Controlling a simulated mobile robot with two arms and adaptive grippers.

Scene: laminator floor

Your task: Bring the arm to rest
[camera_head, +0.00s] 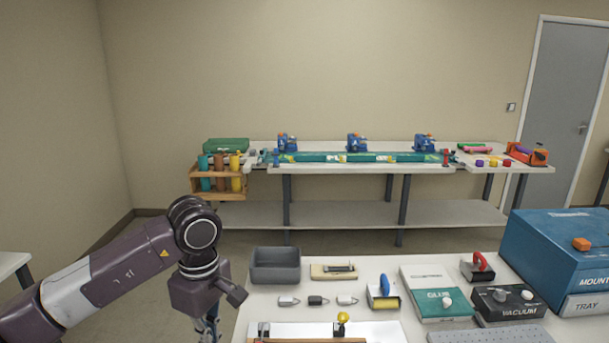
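My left arm comes in from the left, and its wrist hangs just left of the near table (375,262). My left gripper (209,328) points down at the bottom edge of the picture, beside the table's left edge. Only its upper part shows; the fingertips are cut off, so I cannot see whether it is open or holds anything. My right arm and gripper are out of view.
A long bench (340,215) stands along the back wall. Floor between them is clear.

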